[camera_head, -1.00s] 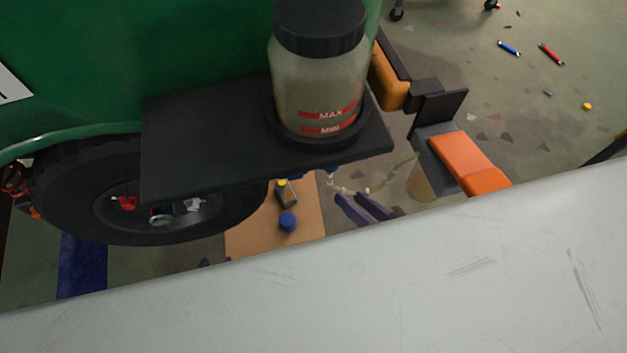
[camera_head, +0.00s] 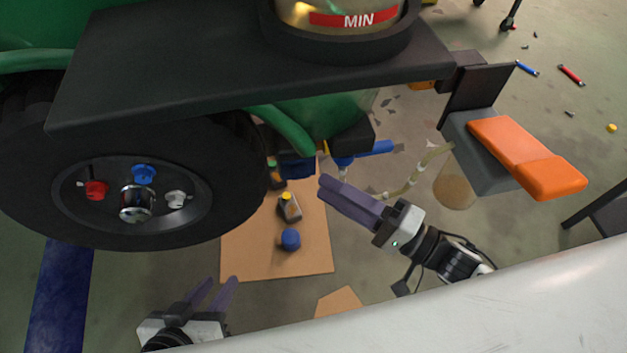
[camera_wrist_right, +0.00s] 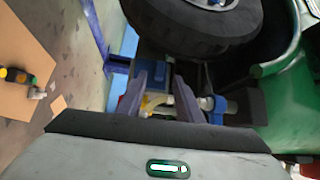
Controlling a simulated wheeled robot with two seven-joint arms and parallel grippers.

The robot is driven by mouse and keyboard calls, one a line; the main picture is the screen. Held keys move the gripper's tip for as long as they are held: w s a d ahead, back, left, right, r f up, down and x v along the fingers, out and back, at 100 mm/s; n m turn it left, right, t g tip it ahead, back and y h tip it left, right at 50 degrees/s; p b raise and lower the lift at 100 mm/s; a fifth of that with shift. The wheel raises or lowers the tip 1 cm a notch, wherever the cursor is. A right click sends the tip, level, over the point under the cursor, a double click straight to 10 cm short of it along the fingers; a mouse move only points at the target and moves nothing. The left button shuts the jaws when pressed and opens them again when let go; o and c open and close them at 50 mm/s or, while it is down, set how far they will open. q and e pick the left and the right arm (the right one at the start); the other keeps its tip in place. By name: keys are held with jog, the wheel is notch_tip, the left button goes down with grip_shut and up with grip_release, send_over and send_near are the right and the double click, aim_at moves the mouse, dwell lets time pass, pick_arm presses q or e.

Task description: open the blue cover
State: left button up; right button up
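Several blue parts show under the green vehicle, and I cannot tell for sure which is the cover. A dark blue block (camera_head: 297,168) hangs beneath its edge, with a blue handle-like bar (camera_head: 375,148) to its right. A blue round piece (camera_head: 290,240) lies on a cardboard sheet (camera_head: 240,255). In the right wrist view, a blue fitting (camera_wrist_right: 215,108) on a pale pipe is close to my right gripper (camera_wrist_right: 160,76). That gripper is open, its fingers pointing at the vehicle's underside, and it also shows in the head view (camera_head: 322,185). My left gripper (camera_head: 220,280) is open and empty at the lower left.
A black tire (camera_head: 60,215) stands at the left under a black shelf (camera_head: 200,80) carrying a container marked MIN (camera_head: 345,18). An orange pad on a grey block (camera_head: 530,155) is at the right. A pale curved surface (camera_head: 450,320) fills the lower foreground.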

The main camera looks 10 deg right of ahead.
aim_at(306, 177)
jog(key=shift+b+x, duration=0.3)
jog(key=shift+x, duration=1.95)
jog(key=shift+c, duration=0.5)
